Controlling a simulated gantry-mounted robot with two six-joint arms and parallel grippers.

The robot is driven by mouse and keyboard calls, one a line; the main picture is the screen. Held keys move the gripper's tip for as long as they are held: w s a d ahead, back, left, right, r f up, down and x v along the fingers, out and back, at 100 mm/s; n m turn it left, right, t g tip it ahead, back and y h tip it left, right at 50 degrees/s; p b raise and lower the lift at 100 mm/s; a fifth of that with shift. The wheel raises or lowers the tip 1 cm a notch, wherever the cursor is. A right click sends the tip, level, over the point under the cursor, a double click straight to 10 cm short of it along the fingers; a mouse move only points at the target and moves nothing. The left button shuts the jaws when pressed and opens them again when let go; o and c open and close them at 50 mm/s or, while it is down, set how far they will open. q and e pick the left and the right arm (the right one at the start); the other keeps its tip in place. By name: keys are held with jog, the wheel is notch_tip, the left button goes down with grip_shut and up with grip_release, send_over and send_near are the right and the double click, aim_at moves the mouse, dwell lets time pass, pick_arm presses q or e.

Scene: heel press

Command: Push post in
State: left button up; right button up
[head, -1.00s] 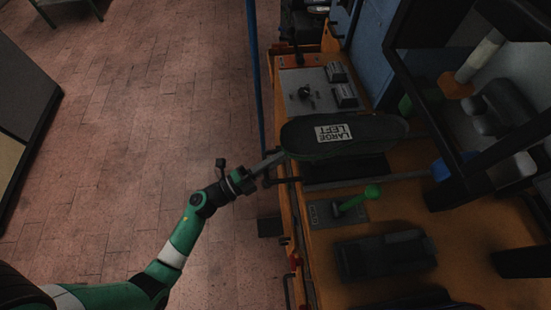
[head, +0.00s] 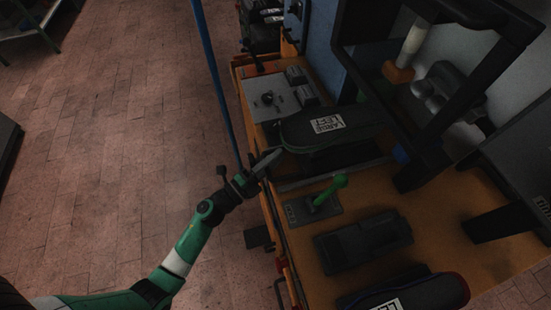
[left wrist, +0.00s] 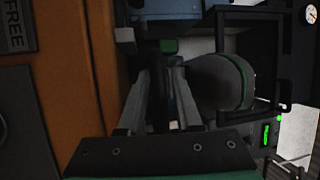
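A dark shoe-shaped form (head: 300,131) labelled "LARGE LEFT" lies over a black support (head: 340,156) on the orange bench in the head view. Which part is the post I cannot tell. My left gripper (head: 270,160) is just off the form's left end; contact cannot be told. In the left wrist view, the two fingers (left wrist: 163,85) stand apart with a dark part seen between or behind them. A rounded grey form with a green rim (left wrist: 222,80) is right of the fingers. My right gripper is in neither view.
A green-knobbed lever (head: 340,182) and a black block (head: 362,242) stand on the orange bench. Another dark form (head: 445,288) is at lower right. A black frame (head: 440,110) rises at right.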

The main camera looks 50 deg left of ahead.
pick_arm(q)
jog(key=shift+o, duration=0.7)
jog(key=s+f+p, duration=0.1)
jog(key=s+f, duration=0.1)
jog(key=s, duration=0.9)
jog(key=shift+s+a+p, duration=0.2)
jog(key=shift+a+p, duration=0.2)
jog(key=shift+a, duration=0.05)
